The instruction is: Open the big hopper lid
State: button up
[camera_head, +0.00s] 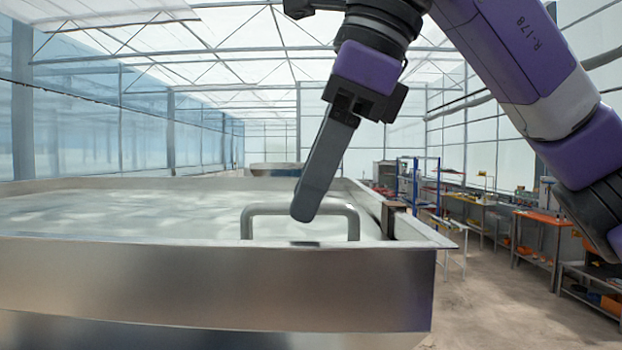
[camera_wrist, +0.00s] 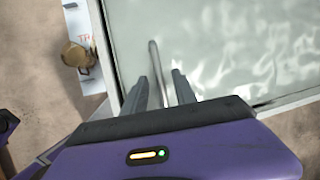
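The big hopper (camera_head: 215,285) is a wide metal bin filling the lower left of the head view. Its lid (camera_head: 120,215) is a pale, shiny, rippled-looking panel lying flat and closed within the rim; it also shows in the wrist view (camera_wrist: 225,45). A grey bar handle (camera_head: 268,209) stands up from the lid near the front edge. My gripper (camera_head: 307,212) points down at the handle, its tips overlapping the bar in the head view. In the wrist view, my gripper (camera_wrist: 159,75) has its fingers apart, with the handle (camera_wrist: 154,62) showing between them. Contact cannot be told.
A dark bracket (camera_head: 389,218) sits at the hopper's right rim. Workbenches (camera_head: 545,217) with tools line the right side, beyond open floor (camera_head: 490,290). In the wrist view, a round tan object (camera_wrist: 75,54) lies on a white surface left of the hopper.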

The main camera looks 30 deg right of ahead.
grip_shut()
dwell(1.4)
